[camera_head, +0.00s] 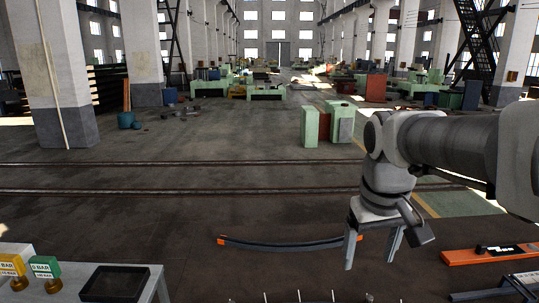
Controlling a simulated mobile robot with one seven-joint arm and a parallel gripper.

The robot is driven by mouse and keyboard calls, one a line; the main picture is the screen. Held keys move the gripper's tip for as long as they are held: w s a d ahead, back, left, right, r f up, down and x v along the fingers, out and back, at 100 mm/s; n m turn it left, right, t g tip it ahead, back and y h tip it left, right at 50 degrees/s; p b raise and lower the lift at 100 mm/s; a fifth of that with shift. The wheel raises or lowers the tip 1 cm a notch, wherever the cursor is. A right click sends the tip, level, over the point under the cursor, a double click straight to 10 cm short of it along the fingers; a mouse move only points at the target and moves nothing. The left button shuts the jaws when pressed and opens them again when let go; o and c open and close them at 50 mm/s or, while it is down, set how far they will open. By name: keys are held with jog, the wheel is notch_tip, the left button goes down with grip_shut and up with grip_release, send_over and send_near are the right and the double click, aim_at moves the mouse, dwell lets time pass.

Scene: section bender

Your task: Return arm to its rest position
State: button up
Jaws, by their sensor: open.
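My gripper (369,252) is at the right of the head view, at the end of my grey arm, which reaches in from the right edge. Its two fingers point down and stand apart with nothing between them. A dark curved bar (285,246) with orange ends lies behind and to the left of the fingers. Its right end is close to the left finger in the picture. I cannot tell how far apart they are in depth.
A table (150,287) at lower left bears a black tray (116,284) and green and yellow blocks (45,267). An orange slab (462,257) with dark parts is at lower right. Rails (180,192) cross the floor. Green cabinets (310,127) stand farther back. The middle floor is clear.

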jog(key=s+a+f+t, duration=0.1)
jog(key=s, duration=0.5)
jog(key=s+a+f+m+t, duration=0.1)
jog(key=s+a+f+t, duration=0.1)
jog(key=s, duration=0.3)
jog(key=shift+s+y, duration=0.4)
